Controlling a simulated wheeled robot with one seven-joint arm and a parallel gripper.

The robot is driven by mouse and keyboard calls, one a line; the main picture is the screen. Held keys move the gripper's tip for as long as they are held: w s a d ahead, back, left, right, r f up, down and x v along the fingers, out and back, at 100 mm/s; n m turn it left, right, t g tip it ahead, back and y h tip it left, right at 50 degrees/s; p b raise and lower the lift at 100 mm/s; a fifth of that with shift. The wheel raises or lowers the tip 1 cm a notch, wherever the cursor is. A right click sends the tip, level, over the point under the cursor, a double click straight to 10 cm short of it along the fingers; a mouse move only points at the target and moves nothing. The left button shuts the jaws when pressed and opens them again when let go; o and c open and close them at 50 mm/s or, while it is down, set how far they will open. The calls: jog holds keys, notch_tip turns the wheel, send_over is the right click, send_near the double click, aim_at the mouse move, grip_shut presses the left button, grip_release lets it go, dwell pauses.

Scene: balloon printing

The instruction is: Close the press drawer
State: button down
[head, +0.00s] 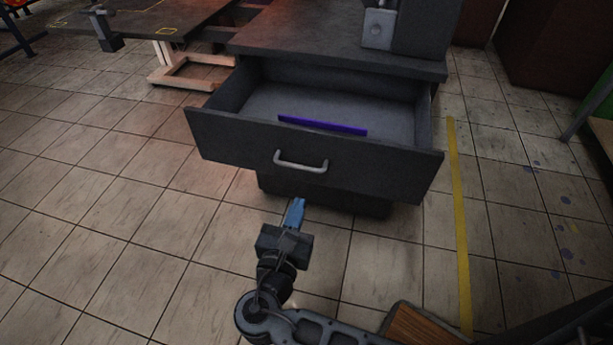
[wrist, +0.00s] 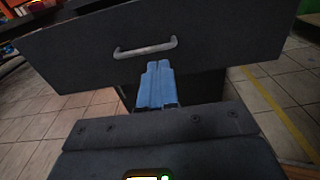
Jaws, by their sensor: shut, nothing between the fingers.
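The press drawer (head: 225,138) is dark grey and pulled well out from its cabinet in the head view. Its front with a pale bar handle (head: 301,162) faces me. A flat purple strip (head: 322,125) lies inside it. My gripper (head: 298,203) has blue fingers and is shut and empty. It is in front of the drawer and appears below the handle, apart from it. In the wrist view the drawer front (wrist: 220,45) fills the upper part, with the handle (wrist: 146,48) just beyond my blue fingertips (wrist: 158,64).
The cabinet top (head: 300,40) carries a dark machine (head: 408,25) at the right. A table (head: 150,22) stands at the back left. A yellow floor line (head: 460,220) runs on the right. A wooden-topped item (head: 420,325) is at the bottom right. Tiled floor is clear at left.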

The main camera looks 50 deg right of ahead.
jog(key=b, duration=0.1)
send_near(317, 150)
jog(key=shift+h, duration=0.3)
jog(key=x, duration=0.6)
jog(key=shift+w+d+f, duration=0.25)
jog(key=shift+d, duration=0.1)
jog(key=shift+w+d, duration=0.15)
jog(key=shift+d, duration=0.35)
jog(key=b+x, duration=0.4)
jog(key=x, duration=2.3)
jog(key=shift+d, duration=0.3)
